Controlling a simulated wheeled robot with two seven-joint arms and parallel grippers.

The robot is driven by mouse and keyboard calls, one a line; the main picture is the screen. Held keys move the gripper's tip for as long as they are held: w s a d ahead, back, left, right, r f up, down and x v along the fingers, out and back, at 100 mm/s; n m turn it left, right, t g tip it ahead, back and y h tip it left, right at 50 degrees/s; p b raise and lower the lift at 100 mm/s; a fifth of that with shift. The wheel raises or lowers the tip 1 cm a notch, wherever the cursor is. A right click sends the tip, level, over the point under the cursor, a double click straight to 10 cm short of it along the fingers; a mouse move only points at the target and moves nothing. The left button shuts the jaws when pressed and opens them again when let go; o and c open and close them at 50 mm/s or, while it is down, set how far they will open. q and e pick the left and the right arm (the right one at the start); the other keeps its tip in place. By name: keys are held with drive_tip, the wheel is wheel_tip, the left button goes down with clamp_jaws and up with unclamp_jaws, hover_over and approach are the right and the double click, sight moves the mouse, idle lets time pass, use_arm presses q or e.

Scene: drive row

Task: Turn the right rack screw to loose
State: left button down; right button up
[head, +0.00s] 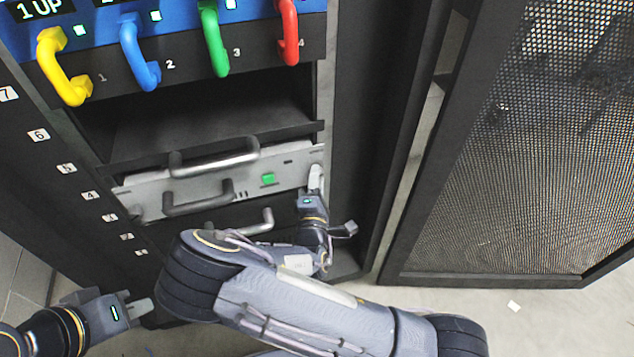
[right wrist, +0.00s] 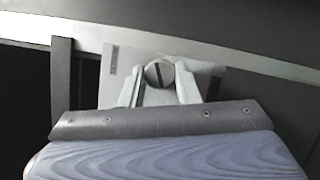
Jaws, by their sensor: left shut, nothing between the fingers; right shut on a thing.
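The right rack screw (right wrist: 159,73) is a round grey head with a dark slot, at the right end of the silver rack unit. In the right wrist view its slot stands nearly upright, tilted a little. My right gripper (right wrist: 160,84) is shut on the screw, one finger on each side of its head. In the head view my right gripper (head: 316,180) reaches the right end of the silver rack unit (head: 225,190) and hides the screw. My left gripper (head: 141,307) is shut and empty at the lower left, away from the rack.
Above the silver unit is an empty bay (head: 210,125). Higher up are yellow, blue, green and red handles (head: 214,40). A green light (head: 268,178) shows on the silver unit. A mesh door (head: 520,150) stands open at the right. The floor (head: 470,320) in front looks mostly clear.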

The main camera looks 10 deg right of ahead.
drive_tip(key=shift+n+t+b, duration=0.3)
drive_tip(key=shift+n, duration=0.5)
drive_tip(key=o, duration=1)
drive_tip(key=shift+c, duration=0.2)
drive_tip(key=v, duration=0.7)
drive_tip(key=shift+s+a+p, duration=0.15)
drive_tip(key=shift+s+p, duration=0.25)
drive_tip(key=shift+p, duration=0.05)
drive_tip(key=shift+f, duration=0.1)
